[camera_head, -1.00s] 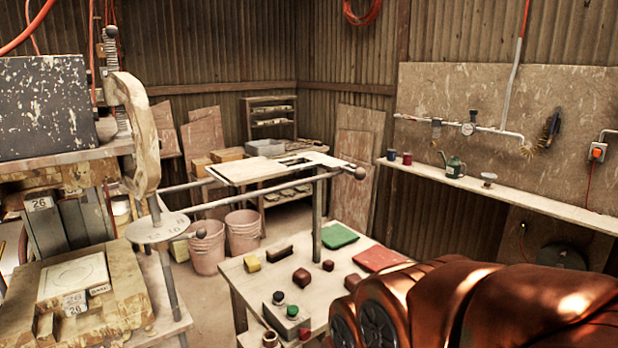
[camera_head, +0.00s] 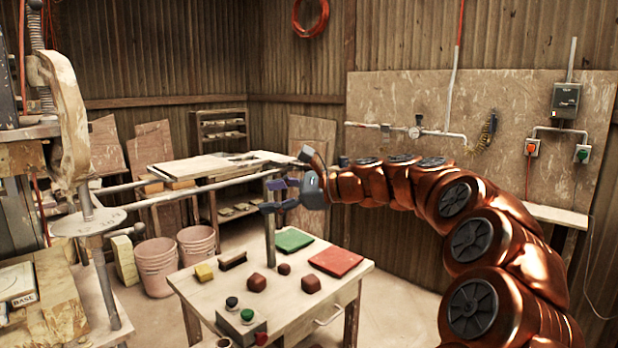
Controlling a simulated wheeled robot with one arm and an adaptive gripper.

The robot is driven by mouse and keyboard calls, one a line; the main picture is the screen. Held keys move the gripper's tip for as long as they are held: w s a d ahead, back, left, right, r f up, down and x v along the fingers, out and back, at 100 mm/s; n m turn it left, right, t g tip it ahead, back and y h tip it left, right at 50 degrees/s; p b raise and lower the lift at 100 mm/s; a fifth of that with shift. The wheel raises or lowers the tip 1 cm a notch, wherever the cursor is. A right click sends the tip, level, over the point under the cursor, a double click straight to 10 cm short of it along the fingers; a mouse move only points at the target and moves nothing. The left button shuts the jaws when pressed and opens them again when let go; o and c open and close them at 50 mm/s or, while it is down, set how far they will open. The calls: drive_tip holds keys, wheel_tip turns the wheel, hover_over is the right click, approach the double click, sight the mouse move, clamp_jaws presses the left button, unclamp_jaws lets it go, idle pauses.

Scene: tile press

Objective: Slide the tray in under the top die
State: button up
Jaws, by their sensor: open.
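My gripper (camera_head: 279,194), with blue-purple fingers, is open and empty beside the upper part of an upright metal handle (camera_head: 270,235). I cannot tell whether it touches the handle. The handle hangs from the press's long bar over the front table. At the lower left edge, a pale block marked BASE (camera_head: 18,285) lies on a worn wooden slab (camera_head: 62,285), apparently the tray; both are cut off. My gripper is well to their right. The top die is not clearly visible; the press frame (camera_head: 60,115) is partly cut off at the left.
The front table (camera_head: 205,285) holds a button box (camera_head: 240,328), several small blocks, a green pad (camera_head: 292,240) and a red pad (camera_head: 336,261). Two pink buckets (camera_head: 154,265) stand behind it. A wooden board (camera_head: 205,168) lies on a back table beyond the bar.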

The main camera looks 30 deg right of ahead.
sight(309, 168)
drive_tip(key=d+r+m+t+h, duration=0.3)
drive_tip(key=d+m+t, duration=0.3)
drive_tip(key=d, duration=1.1)
drive_tip(key=shift+m+g, duration=0.4)
drive_tip(key=shift+g, duration=0.1)
drive_tip(key=shift+x, duration=4.15)
drive_tip(key=shift+d+f, duration=0.1)
drive_tip(key=shift+f, duration=0.1)
drive_tip(key=shift+c, duration=0.2)
clamp_jaws()
